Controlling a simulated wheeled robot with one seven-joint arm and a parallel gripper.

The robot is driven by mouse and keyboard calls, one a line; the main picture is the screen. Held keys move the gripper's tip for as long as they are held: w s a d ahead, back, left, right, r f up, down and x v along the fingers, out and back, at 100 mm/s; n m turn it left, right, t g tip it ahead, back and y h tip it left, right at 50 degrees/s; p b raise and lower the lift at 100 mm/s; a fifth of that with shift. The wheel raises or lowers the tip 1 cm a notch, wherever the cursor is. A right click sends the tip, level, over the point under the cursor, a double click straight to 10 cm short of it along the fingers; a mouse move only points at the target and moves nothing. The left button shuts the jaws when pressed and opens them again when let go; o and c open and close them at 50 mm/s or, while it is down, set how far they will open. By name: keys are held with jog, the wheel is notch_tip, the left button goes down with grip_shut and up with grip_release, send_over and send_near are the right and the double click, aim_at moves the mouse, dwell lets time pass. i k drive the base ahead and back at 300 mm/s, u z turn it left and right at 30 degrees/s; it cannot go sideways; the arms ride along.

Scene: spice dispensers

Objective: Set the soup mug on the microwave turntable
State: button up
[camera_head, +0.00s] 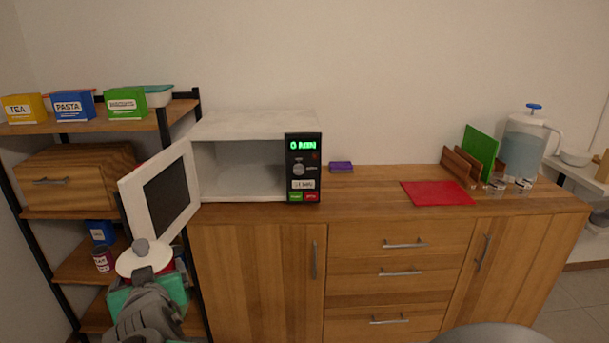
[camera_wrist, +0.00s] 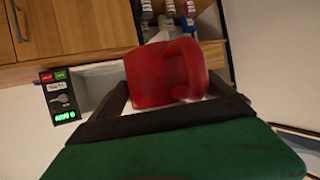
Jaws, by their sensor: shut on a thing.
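The red soup mug (camera_wrist: 155,75) is between the dark fingers of my gripper (camera_wrist: 168,90) in the wrist view, which is upside down. Its handle faces the camera, and a white part shows at its edge. In the head view, a strip of red (camera_head: 166,267) shows under a white round disc (camera_head: 129,262) with a grey knob, which looks like a lid. My gripper (camera_head: 144,272) is there, low at the left, in front of the shelf and below the microwave door (camera_head: 152,213). The microwave (camera_head: 250,122) is open with its door swung left. I cannot make out the turntable inside.
The open door stands close to the mug, left of the cavity. A wooden cabinet (camera_head: 255,260) carries the microwave, a purple block (camera_head: 341,167), a red mat (camera_head: 437,192) and a pitcher (camera_head: 523,148). A shelf (camera_head: 75,128) with boxes stands at the left.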

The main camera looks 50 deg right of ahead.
aim_at(246, 181)
jog(key=z, duration=0.3)
jog(key=i, duration=1.5)
